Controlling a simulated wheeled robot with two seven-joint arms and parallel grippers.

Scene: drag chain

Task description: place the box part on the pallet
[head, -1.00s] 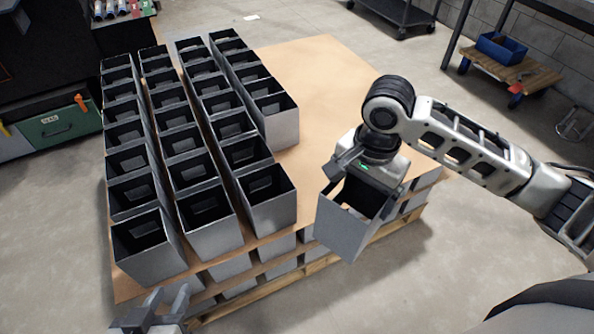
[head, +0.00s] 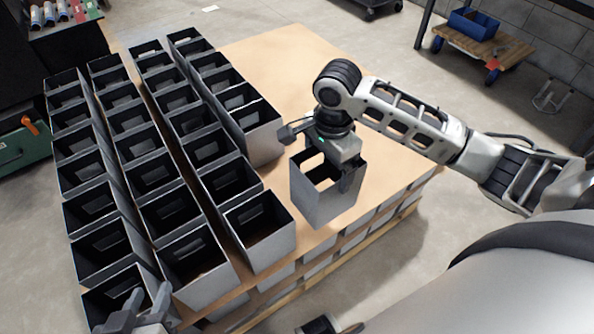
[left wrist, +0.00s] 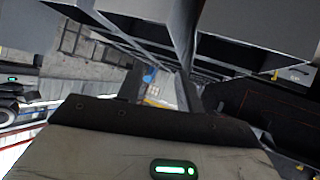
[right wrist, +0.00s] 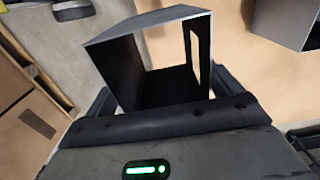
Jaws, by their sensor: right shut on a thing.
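The box part (head: 322,200) is a grey, open-topped metal box with a cut-out in its wall. My right gripper (head: 328,165) is shut on it; in the right wrist view the box (right wrist: 150,60) sits between the fingers. It is over the bare right part of the pallet (head: 290,65), to the right of the rows of boxes; I cannot tell whether its bottom touches the surface. My left gripper (head: 142,308) is at the lower left, near the front boxes. Its fingers (left wrist: 160,90) stand apart with nothing between them.
Several like boxes (head: 205,262) stand in rows on the left of the pallet, the nearest row end (head: 260,235) just left of the held box. Free tan surface lies behind and right. A wooden cart with a blue bin (head: 474,24) is at the back right.

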